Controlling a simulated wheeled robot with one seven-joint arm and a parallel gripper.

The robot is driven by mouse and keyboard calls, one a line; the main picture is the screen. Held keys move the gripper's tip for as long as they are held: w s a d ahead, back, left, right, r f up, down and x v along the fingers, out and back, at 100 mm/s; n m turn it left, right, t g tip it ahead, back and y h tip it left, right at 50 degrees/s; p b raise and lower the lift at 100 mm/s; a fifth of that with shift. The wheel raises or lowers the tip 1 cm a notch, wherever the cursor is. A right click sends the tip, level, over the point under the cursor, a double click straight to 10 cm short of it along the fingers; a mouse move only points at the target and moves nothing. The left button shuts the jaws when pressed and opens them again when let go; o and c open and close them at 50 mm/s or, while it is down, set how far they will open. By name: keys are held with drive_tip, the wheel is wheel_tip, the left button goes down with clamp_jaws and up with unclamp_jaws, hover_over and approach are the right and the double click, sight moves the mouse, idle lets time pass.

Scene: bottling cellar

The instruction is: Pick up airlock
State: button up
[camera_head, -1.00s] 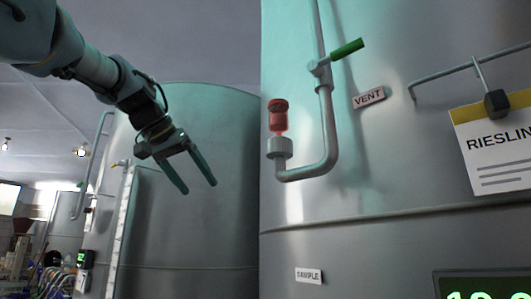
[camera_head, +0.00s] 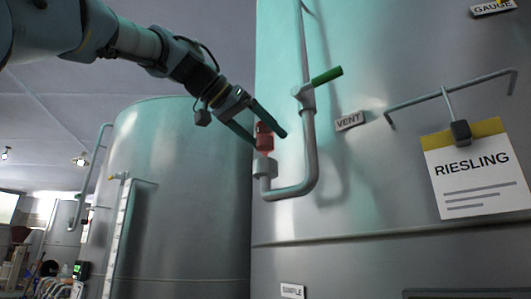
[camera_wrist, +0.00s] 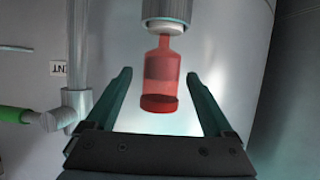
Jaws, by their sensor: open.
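The airlock (camera_head: 264,136) is a small red translucent piece standing upright in a grey collar (camera_head: 264,167) at the end of a bent pipe on the tank. My gripper (camera_head: 267,137) is open, and its two fingers reach to either side of the airlock in the head view. In the wrist view the airlock (camera_wrist: 161,78) appears between the spread fingers of my gripper (camera_wrist: 162,82), with visible gaps on both sides. Its narrow end meets the grey collar (camera_wrist: 166,10). I see no contact between fingers and airlock.
A pipe (camera_head: 310,150) with a green-handled valve (camera_head: 327,76) rises close to the right of the airlock. A VENT label (camera_head: 350,121), a bent rail (camera_head: 450,94) and a RIESLING card (camera_head: 474,172) are farther right. Another tank (camera_head: 180,190) stands at the left.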

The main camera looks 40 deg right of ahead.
drive_tip(key=shift+p+x, duration=0.5)
drive_tip(key=shift+x, duration=1.35)
clamp_jaws()
